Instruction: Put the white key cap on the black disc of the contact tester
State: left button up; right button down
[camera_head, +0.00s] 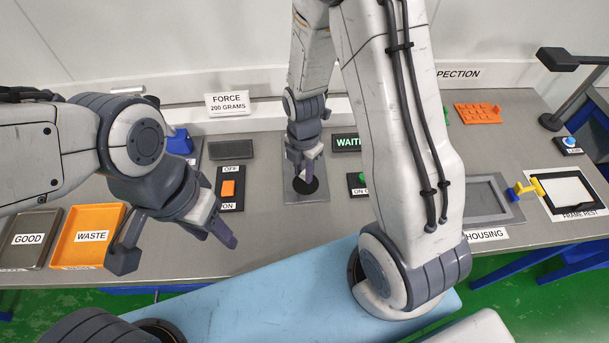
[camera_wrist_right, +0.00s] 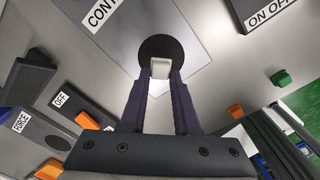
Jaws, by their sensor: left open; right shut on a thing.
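The white key cap (camera_wrist_right: 160,68) is between the fingertips of my right gripper (camera_wrist_right: 160,78), which is shut on it. In the right wrist view the cap overlaps the lower part of the black disc (camera_wrist_right: 165,46) of the contact tester. I cannot tell whether the cap touches the disc. In the head view my right gripper (camera_head: 305,170) points down over the black disc (camera_head: 306,185) on the grey tester plate (camera_head: 306,196); the cap is hidden there. My left gripper (camera_head: 222,228) is open and empty over the front of the bench, left of the tester.
An orange rocker switch (camera_head: 228,188) stands left of the tester. The WASTE tray (camera_head: 67,254) and GOOD tray (camera_head: 20,257) are at the far left. A small display (camera_head: 346,142) sits behind right of the tester. A frame rest (camera_head: 590,212) is at the right.

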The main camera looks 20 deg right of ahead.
aim_at(304, 175)
jog(key=shift+f, duration=1.6)
jog(key=shift+f, duration=0.15)
jog(key=c, duration=0.6)
grip_release()
jog(key=shift+c, duration=0.2)
